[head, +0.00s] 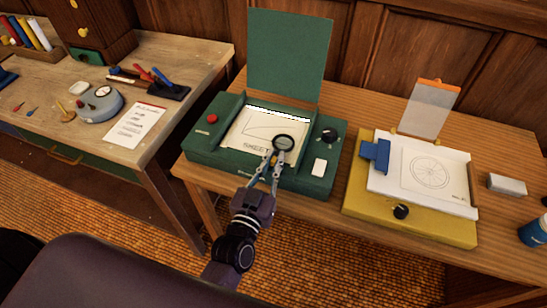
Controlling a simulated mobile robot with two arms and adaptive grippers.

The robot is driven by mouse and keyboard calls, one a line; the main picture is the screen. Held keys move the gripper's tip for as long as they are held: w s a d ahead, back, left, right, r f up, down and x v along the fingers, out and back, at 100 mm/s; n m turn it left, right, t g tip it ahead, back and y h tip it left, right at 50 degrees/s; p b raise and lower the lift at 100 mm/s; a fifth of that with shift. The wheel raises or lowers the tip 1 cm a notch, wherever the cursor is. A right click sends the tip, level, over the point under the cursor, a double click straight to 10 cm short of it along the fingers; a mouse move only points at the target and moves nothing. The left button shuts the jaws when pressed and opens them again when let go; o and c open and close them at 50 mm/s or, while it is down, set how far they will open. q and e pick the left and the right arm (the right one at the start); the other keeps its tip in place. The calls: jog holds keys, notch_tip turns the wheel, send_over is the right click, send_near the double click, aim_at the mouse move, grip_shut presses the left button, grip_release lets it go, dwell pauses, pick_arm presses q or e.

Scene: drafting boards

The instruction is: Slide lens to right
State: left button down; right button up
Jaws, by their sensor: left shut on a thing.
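The lens (283,143) is a small round magnifier with a dark rim. It sits over the right part of the paper sheet (258,132), which bears a drawn curve and lettering. The sheet lies on the green drafting device (225,153), whose green lid (289,55) stands up at the back. My left gripper (269,162) reaches up from below and is shut at the lens's near lower-left side. The exact contact is too small to make out. My right gripper is not in view.
The green device carries a red button (212,118), a dark knob (328,136) and a white switch (319,167). A yellow board (375,203) with a blue clamp (376,155) stands to the right. A left table (60,140) holds tools and a note.

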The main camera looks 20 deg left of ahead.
pick_arm(q)
jog(key=c, duration=2.3)
grip_release()
jog(key=o, duration=0.3)
jog(key=shift+o, duration=0.2)
jog(key=shift+s, duration=0.35)
jog(key=s, duration=1.1)
jog(key=shift+s+a, duration=0.15)
jog(key=shift+a, duration=0.05)
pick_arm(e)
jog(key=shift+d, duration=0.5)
